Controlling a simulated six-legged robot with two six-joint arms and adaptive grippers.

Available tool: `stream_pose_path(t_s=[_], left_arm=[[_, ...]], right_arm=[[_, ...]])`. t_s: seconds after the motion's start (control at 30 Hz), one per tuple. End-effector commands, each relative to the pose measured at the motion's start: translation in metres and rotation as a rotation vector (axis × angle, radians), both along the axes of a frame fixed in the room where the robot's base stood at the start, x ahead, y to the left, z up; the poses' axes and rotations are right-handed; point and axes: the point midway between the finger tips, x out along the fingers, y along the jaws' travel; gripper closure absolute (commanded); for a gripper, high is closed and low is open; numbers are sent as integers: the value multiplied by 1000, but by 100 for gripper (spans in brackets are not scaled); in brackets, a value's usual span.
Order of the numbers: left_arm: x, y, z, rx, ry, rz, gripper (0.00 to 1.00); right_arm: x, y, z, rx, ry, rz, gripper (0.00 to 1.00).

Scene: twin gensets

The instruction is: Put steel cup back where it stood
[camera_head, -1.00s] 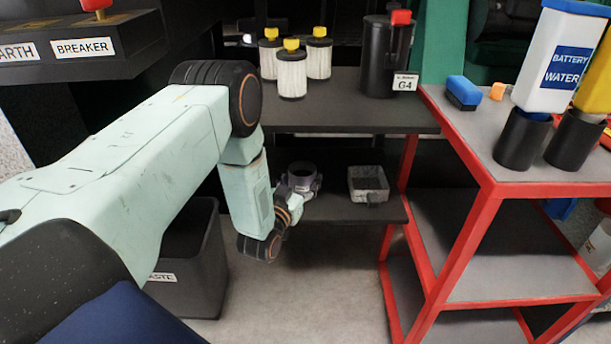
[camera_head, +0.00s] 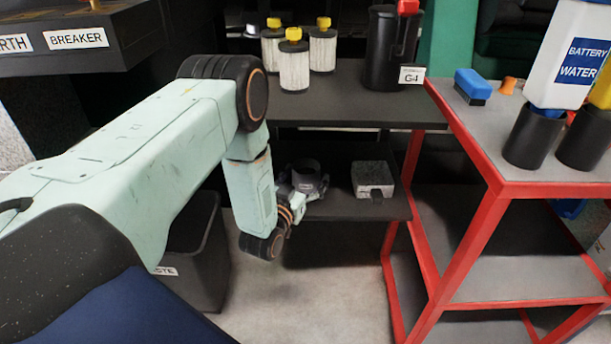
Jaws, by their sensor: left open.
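A round, grey, open-topped vessel that looks like the steel cup (camera_head: 306,172) stands upright on the lower dark shelf (camera_head: 345,207). My left gripper (camera_head: 299,196) comes in from the left at the shelf's front left. It is open, right at the near side of the cup, and its fingers partly overlap the cup in the picture. I cannot tell whether they touch it. My right gripper is not in view.
A grey square block-like item (camera_head: 372,178) is right of the cup. A red-framed table (camera_head: 470,150) stands to the right. A dark waste bin (camera_head: 195,250) sits below my left arm.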

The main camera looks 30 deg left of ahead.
Motion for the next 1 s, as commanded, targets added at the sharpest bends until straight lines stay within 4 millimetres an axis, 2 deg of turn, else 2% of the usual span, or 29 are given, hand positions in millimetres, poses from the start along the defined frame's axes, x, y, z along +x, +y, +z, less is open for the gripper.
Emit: stream_pose_path(t_s=[0.2,0.27,0.37,0.7,0.83,1.0], left_arm=[[2,0,3,0,-2,0,18],[-3,-1,3,0,2,0,18],[-17,-3,3,-2,5,0,18],[-86,-14,3,-1,6,0,18],[-104,-18,3,-1,4,-1,18],[-115,-19,3,0,0,-1,18]], right_arm=[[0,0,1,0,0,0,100],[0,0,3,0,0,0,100],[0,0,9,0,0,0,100],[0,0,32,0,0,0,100],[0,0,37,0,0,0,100],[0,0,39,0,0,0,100]])
